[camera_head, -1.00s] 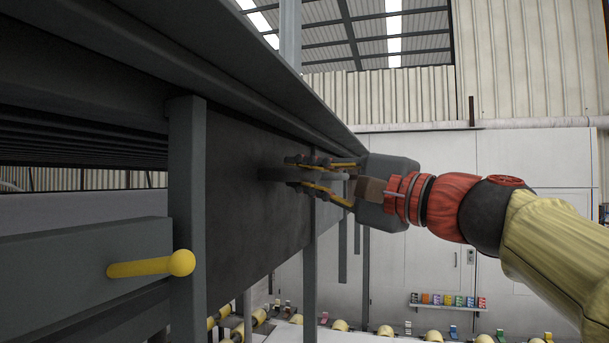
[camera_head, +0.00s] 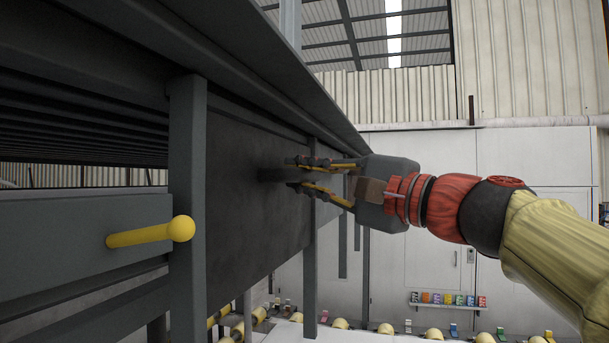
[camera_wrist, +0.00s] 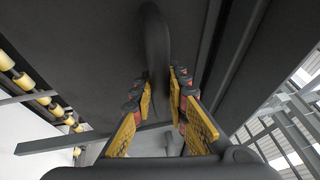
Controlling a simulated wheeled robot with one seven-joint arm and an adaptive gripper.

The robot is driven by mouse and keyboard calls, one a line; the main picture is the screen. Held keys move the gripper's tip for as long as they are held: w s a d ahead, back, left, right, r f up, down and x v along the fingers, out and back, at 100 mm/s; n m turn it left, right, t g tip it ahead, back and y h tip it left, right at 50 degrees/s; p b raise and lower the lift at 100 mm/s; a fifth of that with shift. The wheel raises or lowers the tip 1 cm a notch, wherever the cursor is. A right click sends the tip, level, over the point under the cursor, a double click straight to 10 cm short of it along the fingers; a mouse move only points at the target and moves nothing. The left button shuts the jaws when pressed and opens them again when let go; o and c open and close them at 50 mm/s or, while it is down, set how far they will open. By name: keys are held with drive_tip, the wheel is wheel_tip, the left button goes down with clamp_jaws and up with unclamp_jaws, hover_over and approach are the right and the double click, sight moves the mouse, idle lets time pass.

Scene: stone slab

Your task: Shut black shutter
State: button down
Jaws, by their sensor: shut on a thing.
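The black shutter (camera_head: 240,190) is a flat dark panel set upright in the grey frame, just right of a post. A dark bar handle (camera_head: 272,175) sticks out from its face. My gripper (camera_head: 296,174) reaches in from the right and is shut on this handle, with one finger on each side. In the wrist view the curved dark handle (camera_wrist: 155,40) runs between the yellow-and-black fingers of my gripper (camera_wrist: 157,88), and the dark panel fills much of the background. The handle's inner end is partly hidden by the fingers.
A yellow peg (camera_head: 150,235) sticks out from a grey beam at the left. A long ledge (camera_head: 270,80) overhangs the panel close above my gripper. Grey posts (camera_head: 310,275) stand below, with yellow rollers (camera_head: 340,323) at the bottom.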

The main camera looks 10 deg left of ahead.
wheel_tip(320, 180, down, 23)
drive_tip(key=b, duration=2)
drive_tip(key=shift+w+b, duration=0.2)
drive_tip(key=shift+b, duration=0.1)
drive_tip(key=shift+a, duration=0.1)
drive_tip(key=c, duration=2.2)
unclamp_jaws()
drive_tip(key=o, duration=0.4)
drive_tip(key=shift+s+r, duration=0.1)
drive_tip(key=shift+c, duration=0.2)
drive_tip(key=shift+o, duration=0.5)
drive_tip(key=shift+r, duration=0.15)
drive_tip(key=shift+s+d, duration=0.1)
drive_tip(key=shift+d, duration=0.1)
drive_tip(key=v, duration=1.1)
drive_tip(key=shift+s+d, duration=0.25)
drive_tip(key=shift+d, duration=0.05)
